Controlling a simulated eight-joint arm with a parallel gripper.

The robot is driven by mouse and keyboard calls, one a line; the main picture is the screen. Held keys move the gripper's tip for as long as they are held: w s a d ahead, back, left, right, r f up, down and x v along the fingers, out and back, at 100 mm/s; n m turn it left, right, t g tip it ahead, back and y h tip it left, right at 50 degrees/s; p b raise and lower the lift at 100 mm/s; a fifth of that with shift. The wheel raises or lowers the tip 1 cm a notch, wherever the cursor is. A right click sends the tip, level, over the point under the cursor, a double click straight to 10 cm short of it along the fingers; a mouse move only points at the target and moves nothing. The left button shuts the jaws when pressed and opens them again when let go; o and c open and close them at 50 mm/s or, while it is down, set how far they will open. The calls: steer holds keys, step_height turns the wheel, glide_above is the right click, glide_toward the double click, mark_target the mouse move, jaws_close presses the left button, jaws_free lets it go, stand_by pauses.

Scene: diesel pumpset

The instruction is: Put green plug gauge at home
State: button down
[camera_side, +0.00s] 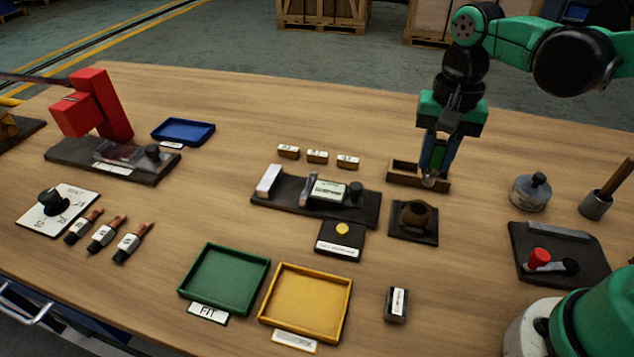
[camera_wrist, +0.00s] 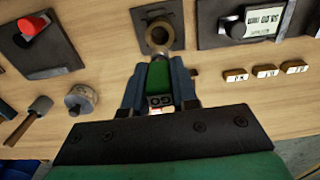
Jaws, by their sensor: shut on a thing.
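My gripper (camera_side: 433,172) points down at the right part of the small wooden tray (camera_side: 403,167) in the side view. It is shut on the green plug gauge (camera_side: 438,156), whose green handle also shows between the fingers in the wrist view (camera_wrist: 158,77). The gauge stands roughly upright, with a pale metal lower end at the tray's front wall. I cannot tell whether it touches the tray floor. The tray is mostly hidden behind the gripper in the wrist view.
A brass-coloured ring on a black base (camera_side: 414,217) stands just in front of the tray. A black gauge fixture (camera_side: 290,212) lies left, with several labelled blocks behind it. A lidded jar (camera_side: 530,193) stands right. Green (camera_side: 206,310) and yellow (camera_side: 267,318) trays lie in front.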

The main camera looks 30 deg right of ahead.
steer(key=shift+r, duration=0.5)
